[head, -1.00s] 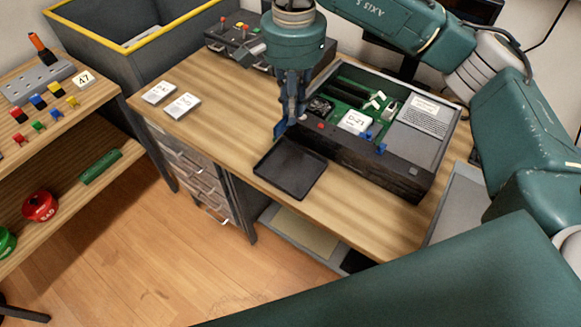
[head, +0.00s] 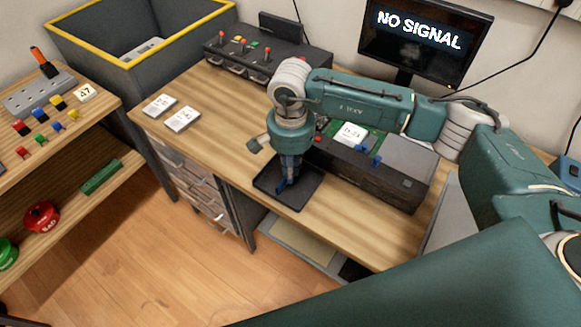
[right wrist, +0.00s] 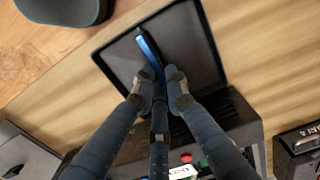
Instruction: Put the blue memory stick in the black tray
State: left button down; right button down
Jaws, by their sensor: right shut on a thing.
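My right gripper (head: 287,181) is over the black tray (head: 309,196) on the wooden desk. In the right wrist view the fingers of my right gripper (right wrist: 160,88) are shut on the blue memory stick (right wrist: 149,50), which shows as a thin blue strip with a dark edge. The stick is over the tray (right wrist: 205,50); I cannot tell whether it touches the tray floor. In the head view the stick (head: 281,186) shows as a small blue patch at the fingertips. My left gripper is not in view.
An open computer case (head: 385,185) with a green board stands right behind the tray. A control box with levers (head: 262,68) and a monitor (head: 425,38) are at the back. Two white cards (head: 182,119) lie at left. The desk's front strip is clear.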

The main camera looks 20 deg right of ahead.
jog(key=shift+f+b, duration=0.2)
jog(key=shift+b, duration=0.1)
jog(key=c, duration=1.8)
grip_release()
jog(key=shift+r, duration=0.1)
jog(key=shift+o, duration=0.2)
jog(key=shift+r, duration=0.1)
jog(key=shift+r+p, duration=0.2)
jog(key=shift+p, duration=0.1)
notch_tip(320, 180, up, 12)
jog(key=b, duration=0.2)
jog(key=shift+f+b, duration=0.15)
jog(key=shift+b, duration=0.15)
